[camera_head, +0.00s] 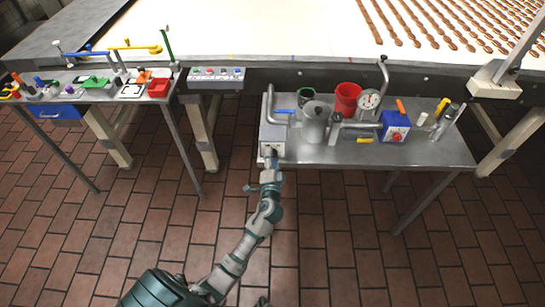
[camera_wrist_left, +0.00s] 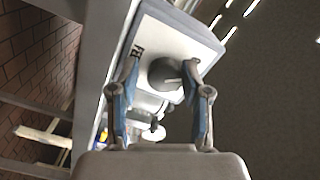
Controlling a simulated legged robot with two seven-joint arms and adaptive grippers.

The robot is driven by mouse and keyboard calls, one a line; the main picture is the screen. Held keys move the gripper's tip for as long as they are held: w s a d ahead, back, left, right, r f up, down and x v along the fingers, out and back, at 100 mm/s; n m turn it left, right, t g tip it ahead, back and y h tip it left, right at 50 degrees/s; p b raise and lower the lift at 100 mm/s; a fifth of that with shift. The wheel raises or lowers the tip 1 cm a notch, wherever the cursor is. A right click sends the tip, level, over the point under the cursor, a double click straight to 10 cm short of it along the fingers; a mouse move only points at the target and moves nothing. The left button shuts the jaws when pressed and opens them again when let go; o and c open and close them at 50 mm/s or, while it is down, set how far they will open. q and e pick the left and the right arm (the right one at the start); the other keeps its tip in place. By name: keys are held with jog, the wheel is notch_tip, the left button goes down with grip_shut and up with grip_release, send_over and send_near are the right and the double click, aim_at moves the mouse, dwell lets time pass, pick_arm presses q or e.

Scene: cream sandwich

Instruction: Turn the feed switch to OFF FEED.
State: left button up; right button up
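The feed switch is a dark round knob (camera_wrist_left: 163,73) with a pale pointer line on the face of a light grey box (camera_wrist_left: 178,35). Small dark lettering is on that face beside the knob, too blurred to read. In the head view the box (camera_head: 272,136) stands at the left front corner of the right-hand metal table. My left gripper (camera_head: 271,160) is right in front of it. In the left wrist view my left gripper (camera_wrist_left: 161,62) is open, with a finger on either side of the knob. The right fingertip looks close to the knob; contact is unclear. My right gripper is not in view.
The right table (camera_head: 350,154) also holds a metal pot (camera_head: 315,122), a red container (camera_head: 347,98), a gauge (camera_head: 369,101) and a blue box with a red knob (camera_head: 395,127). A button panel (camera_head: 216,74) and a cluttered left table (camera_head: 100,94) are further left. The tiled floor is clear.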

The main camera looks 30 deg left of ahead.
pick_arm(q)
jog(key=shift+o, duration=0.5)
jog(key=shift+r, duration=0.1)
jog(key=v, duration=1.2)
jog(key=shift+f, duration=0.25)
